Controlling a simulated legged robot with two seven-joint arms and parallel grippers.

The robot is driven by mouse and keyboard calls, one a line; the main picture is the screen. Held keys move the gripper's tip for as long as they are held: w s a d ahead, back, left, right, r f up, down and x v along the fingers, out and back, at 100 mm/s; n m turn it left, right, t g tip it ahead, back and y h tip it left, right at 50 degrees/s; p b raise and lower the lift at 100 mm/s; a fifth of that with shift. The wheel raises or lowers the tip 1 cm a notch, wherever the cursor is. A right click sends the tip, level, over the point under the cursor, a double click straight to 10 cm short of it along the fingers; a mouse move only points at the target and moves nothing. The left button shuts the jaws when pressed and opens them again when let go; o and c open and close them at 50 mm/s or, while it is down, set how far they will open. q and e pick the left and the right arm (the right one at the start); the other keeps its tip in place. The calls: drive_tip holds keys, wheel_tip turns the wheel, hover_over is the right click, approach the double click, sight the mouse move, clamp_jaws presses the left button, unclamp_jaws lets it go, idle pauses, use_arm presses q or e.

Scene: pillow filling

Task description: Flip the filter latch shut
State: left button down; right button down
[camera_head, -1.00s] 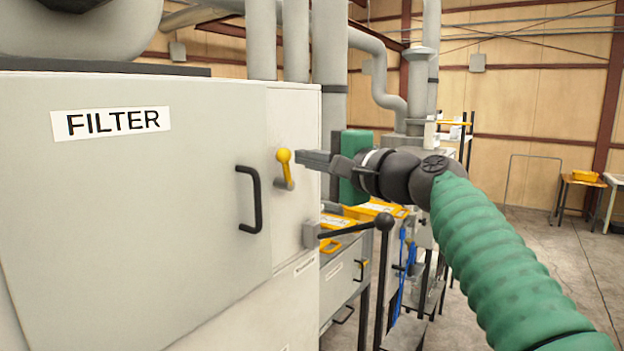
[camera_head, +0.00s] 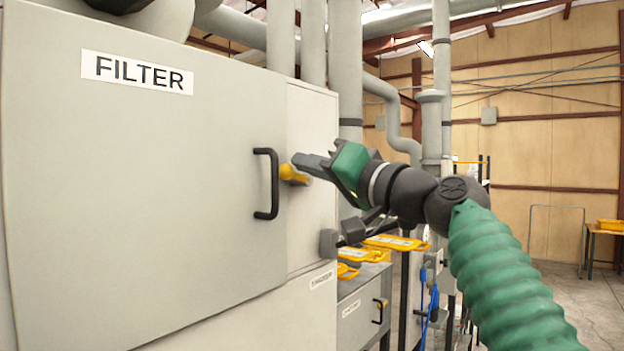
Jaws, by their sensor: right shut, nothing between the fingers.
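The filter door (camera_head: 140,190) is a large grey panel with a FILTER label, and it looks closed against the cabinet. My left gripper is not in view.
A black door handle (camera_head: 268,184) stands out just left of the latch. A grey knob or lever (camera_head: 352,231) sticks out below my wrist. Yellow trays (camera_head: 396,242) lie on a lower unit at the right. Open floor is at the far right.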

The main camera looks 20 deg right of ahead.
drive_tip(key=n+b, duration=0.1)
drive_tip(key=f+n+b, duration=0.1)
drive_tip(key=shift+s+a+f+n+y, duration=0.2)
drive_tip(key=shift+a+f+n+y, duration=0.1)
drive_tip(key=shift+n+y, duration=0.1)
idle(0.6)
